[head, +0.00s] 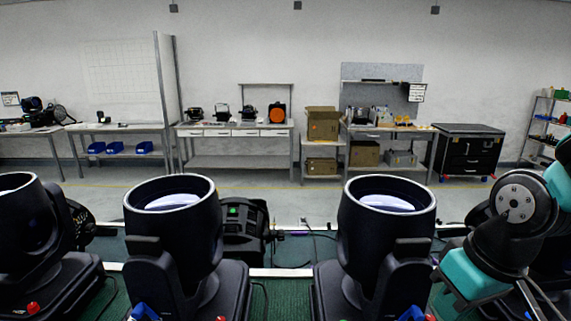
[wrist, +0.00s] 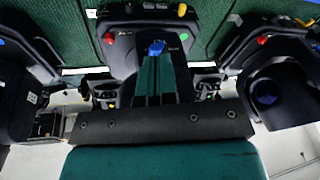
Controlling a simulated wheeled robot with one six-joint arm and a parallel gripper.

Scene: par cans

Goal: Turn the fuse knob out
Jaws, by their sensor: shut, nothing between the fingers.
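In the wrist view, the base of a black stage light (wrist: 125,62) lies beyond my gripper (wrist: 157,58). Its panel carries a red knob (wrist: 109,38) at the left, a blue fitting (wrist: 157,48) in the middle and a yellow piece (wrist: 182,10) near the top right. No label is legible, so I cannot tell which is the fuse knob. My gripper's teal fingers are together and empty, pointing at the panel, with the tips overlapping the view of the blue fitting. I cannot tell whether they touch it. The head view does not show the gripper.
Other black lights stand at both sides in the wrist view, one at the right (wrist: 268,92). In the head view, a row of upright lights (head: 170,222) (head: 386,225) fills the foreground on green flooring. Cables lie between them. Workbenches (head: 235,130) stand along the far wall.

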